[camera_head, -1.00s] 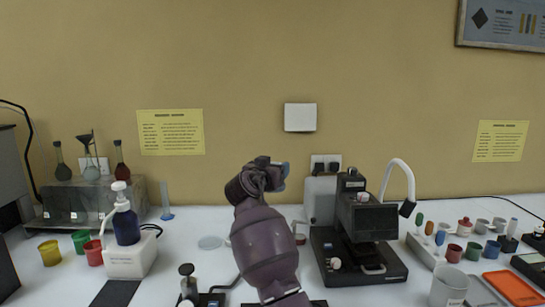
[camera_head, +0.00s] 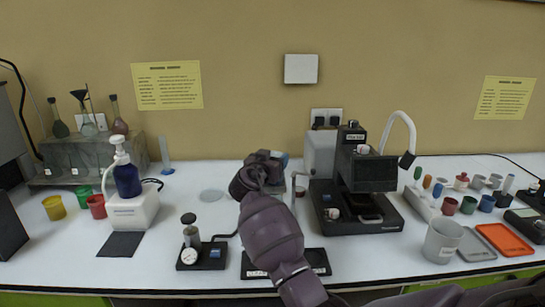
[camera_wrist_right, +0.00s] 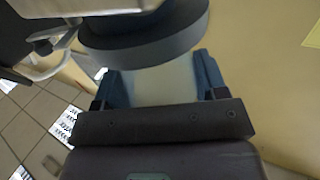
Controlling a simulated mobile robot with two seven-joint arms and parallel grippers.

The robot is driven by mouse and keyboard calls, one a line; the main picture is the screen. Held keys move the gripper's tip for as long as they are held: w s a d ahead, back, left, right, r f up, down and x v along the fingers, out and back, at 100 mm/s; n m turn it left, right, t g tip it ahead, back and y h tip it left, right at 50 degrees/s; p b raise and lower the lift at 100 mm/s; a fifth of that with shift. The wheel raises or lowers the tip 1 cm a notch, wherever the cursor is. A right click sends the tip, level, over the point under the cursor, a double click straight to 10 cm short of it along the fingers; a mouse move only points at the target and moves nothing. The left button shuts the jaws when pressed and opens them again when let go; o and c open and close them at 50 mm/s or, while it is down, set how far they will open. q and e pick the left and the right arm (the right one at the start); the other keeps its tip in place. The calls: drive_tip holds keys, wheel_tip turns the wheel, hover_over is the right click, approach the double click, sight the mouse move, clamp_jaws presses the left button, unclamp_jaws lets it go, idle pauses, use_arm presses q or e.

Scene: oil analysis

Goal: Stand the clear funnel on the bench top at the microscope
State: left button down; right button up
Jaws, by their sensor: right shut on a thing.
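My right gripper (camera_head: 279,161) is in front of the back of the bench, just left of the microscope (camera_head: 359,184). Its arm hides part of the bench below it. In the right wrist view the gripper (camera_wrist_right: 160,82) is shut on a pale, translucent thing (camera_wrist_right: 160,84) between its blue fingers. I take this to be the clear funnel; its full shape does not show, and in the head view it is hidden. A grey round disc (camera_wrist_right: 140,40) lies across the view just beyond the fingers. The white bench top (camera_head: 190,240) runs under the microscope. My left gripper is not in view.
A small dial stand (camera_head: 192,250) and a black plate (camera_head: 318,262) lie near the front. A grey beaker (camera_head: 442,241), a grey tray (camera_head: 474,245) and an orange tray (camera_head: 505,240) stand right of the microscope. A pump bottle (camera_head: 126,180) stands left.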

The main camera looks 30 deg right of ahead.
drive_tip(key=shift+f+b, duration=0.3)
drive_tip(key=o, duration=1)
drive_tip(key=shift+r, duration=0.1)
